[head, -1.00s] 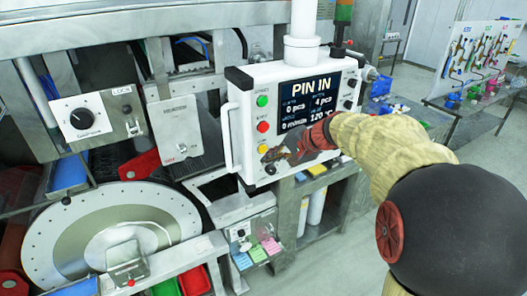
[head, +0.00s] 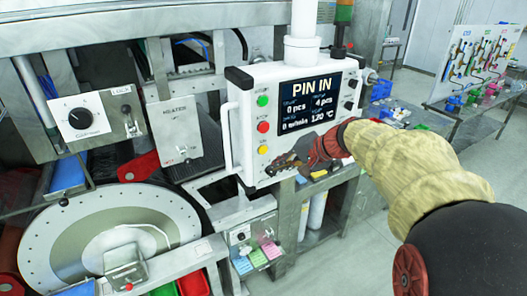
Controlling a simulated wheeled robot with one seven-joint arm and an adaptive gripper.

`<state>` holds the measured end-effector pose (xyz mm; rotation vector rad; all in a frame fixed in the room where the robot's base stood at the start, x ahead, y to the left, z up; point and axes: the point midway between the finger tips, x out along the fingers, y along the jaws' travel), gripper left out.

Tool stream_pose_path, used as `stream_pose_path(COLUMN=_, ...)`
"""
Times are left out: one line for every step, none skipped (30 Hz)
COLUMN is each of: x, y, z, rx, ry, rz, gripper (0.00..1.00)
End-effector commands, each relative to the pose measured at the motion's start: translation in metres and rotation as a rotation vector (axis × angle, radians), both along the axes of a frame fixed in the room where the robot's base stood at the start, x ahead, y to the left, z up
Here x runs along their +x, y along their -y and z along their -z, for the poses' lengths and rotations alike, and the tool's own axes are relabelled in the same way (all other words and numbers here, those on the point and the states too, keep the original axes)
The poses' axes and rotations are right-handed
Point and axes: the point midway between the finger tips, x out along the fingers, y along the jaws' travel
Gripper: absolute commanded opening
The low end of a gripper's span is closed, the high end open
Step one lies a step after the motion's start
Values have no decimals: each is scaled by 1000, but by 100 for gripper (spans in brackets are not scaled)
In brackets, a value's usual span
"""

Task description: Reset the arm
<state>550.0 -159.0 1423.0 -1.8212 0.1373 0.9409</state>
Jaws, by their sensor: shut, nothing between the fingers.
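My gripper (head: 283,166) is in the head view, in front of the lower edge of the white control panel (head: 244,150). It is dark with a reddish wrist, and its fingers point left, close together and empty. My arm, in a tan sleeve, comes in from the lower right. Green, red and yellow buttons run down the panel's left side. I cannot tell whether the gripper touches the panel; it hides part of the lower edge.
A round metal drum disc (head: 60,243) lies at the lower left. A grey box with a black knob (head: 79,118) is above it. Red and green bins (head: 194,283) sit low in front. A table with a tool board (head: 482,62) stands at the back right. Floor at the right is open.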

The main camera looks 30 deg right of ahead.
Motion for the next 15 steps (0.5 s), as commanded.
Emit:
stream_pose_path(x=0, y=0, z=0, rx=0, ry=0, rz=0, gripper=0)
stream_pose_path(x=0, y=0, z=0, rx=0, ry=0, rz=0, gripper=0)
stream_pose_path(x=0, y=0, z=0, rx=0, ry=0, rz=0, gripper=0)
stream_pose_path(x=0, y=0, z=0, rx=0, ry=0, rz=0, gripper=0)
stream_pose_path(x=0, y=0, z=0, rx=0, ry=0, rz=0, gripper=0)
stream_pose_path(x=0, y=0, z=0, rx=0, ry=0, rz=0, gripper=0)
stream_pose_path(x=0, y=0, z=0, rx=2, ry=-1, rz=2, gripper=0)
stream_pose_path(x=0, y=0, z=0, rx=5, ry=-3, rz=5, gripper=0)
stream_pose_path(x=-1, y=1, z=2, rx=5, ry=-12, rz=11, gripper=0)
stream_pose_path(x=-4, y=2, z=6, rx=-1, ry=-27, rz=11, gripper=0)
stream_pose_path(x=-8, y=2, z=12, rx=-6, ry=-43, rz=9, gripper=0)
stream_pose_path(x=-15, y=2, z=22, rx=-16, ry=-70, rz=6, gripper=0)
stream_pose_path(x=-22, y=2, z=31, rx=-25, ry=-95, rz=2, gripper=0)
stream_pose_path(x=-30, y=2, z=39, rx=-38, ry=-121, rz=-3, gripper=0)
stream_pose_path(x=-44, y=0, z=49, rx=-64, ry=-157, rz=-13, gripper=0)
